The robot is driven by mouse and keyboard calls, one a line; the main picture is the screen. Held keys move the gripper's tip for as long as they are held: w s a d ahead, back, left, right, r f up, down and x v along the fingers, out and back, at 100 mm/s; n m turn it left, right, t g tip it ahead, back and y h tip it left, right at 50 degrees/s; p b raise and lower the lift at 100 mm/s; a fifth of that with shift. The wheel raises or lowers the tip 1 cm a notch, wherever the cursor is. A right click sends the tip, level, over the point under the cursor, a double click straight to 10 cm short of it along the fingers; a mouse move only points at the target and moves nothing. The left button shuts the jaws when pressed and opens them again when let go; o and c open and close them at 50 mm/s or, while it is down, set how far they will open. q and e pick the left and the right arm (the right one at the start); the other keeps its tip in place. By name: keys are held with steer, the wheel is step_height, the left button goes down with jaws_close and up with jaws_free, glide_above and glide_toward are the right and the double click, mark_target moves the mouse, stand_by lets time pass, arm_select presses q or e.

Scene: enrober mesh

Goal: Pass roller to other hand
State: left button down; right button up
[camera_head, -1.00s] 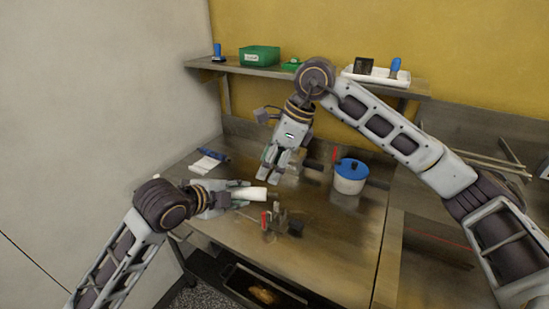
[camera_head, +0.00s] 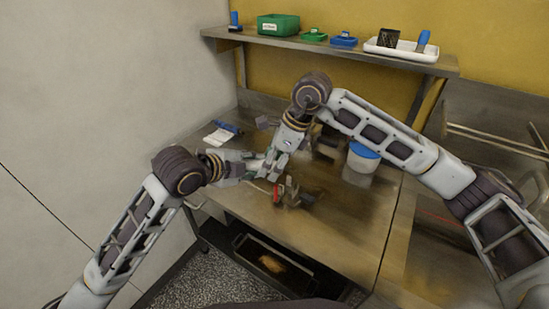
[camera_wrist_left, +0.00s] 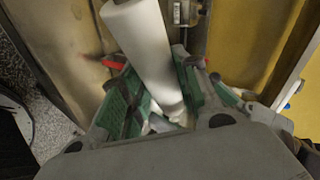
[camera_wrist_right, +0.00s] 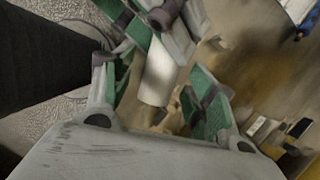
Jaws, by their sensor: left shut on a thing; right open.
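The roller is a white cylinder (camera_wrist_left: 145,50). My left gripper (camera_wrist_left: 155,98) is shut on one end of it, and the rest sticks out past the fingers. In the right wrist view the roller (camera_wrist_right: 158,78) shows between the green-padded fingers of my right gripper (camera_wrist_right: 160,100). These fingers stand apart, open; I cannot tell whether either touches the roller. In the head view my left gripper (camera_head: 240,165) and right gripper (camera_head: 270,165) are close together above the table, and the roller is mostly hidden between them.
The table (camera_head: 345,235) is bare at its front. A small device with a red part (camera_head: 277,193) stands just below the grippers. A shelf (camera_head: 330,50) holds a green box (camera_head: 278,25) and a white tray (camera_head: 400,50).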

steer(key=c, duration=1.2)
arm_select(q)
steer(key=c, duration=1)
jaws_free()
arm_select(e)
jaws_close()
arm_select(q)
steer(key=shift+v, duration=3.75)
steer(key=shift+w+r, duration=0.1)
